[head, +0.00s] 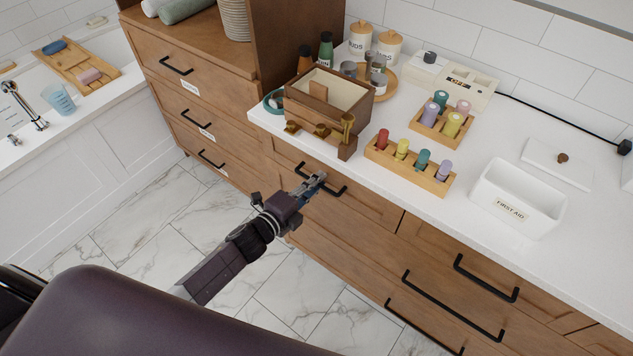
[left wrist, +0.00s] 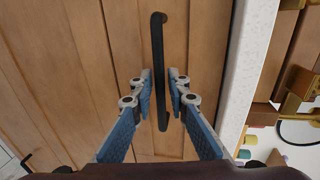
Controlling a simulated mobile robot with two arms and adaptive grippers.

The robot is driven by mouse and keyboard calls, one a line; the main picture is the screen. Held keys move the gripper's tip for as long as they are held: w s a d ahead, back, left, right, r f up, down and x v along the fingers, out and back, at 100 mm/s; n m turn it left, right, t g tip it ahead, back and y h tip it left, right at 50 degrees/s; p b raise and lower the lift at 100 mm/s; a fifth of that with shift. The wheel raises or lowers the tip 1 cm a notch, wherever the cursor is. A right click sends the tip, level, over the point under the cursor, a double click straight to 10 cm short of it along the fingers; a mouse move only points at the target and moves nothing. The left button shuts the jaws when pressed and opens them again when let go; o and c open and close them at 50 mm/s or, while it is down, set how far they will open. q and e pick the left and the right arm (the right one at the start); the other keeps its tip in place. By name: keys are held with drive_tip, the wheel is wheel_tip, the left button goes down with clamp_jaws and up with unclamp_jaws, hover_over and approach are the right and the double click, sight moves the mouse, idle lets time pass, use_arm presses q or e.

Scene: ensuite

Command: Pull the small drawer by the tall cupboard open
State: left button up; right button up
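The small wooden drawer (head: 370,209) sits at the top left of the white-topped vanity, next to the tall cupboard (head: 222,95). It looks closed. Its black bar handle (head: 335,190) is partly hidden by my left gripper (head: 318,178) in the head view. In the left wrist view, the handle (left wrist: 158,60) runs up the picture between the two fingers of my left gripper (left wrist: 162,95). The fingers are open, one on each side of the bar, with a gap visible on both sides. My right gripper is in neither view.
Above the drawer, the counter (head: 390,205) holds a wooden box (head: 325,110), a rack of coloured bottles (head: 408,170) and a white first aid box (head: 515,205). Other handled drawers (head: 440,275) lie to the right and below. Marble floor (head: 140,225) is clear left of my arm.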

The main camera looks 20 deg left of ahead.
use_arm(q)
drive_tip(key=shift+c, duration=0.4)
clamp_jaws()
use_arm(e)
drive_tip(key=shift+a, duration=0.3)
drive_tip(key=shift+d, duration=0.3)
use_arm(q)
drive_tip(key=shift+s, duration=0.1)
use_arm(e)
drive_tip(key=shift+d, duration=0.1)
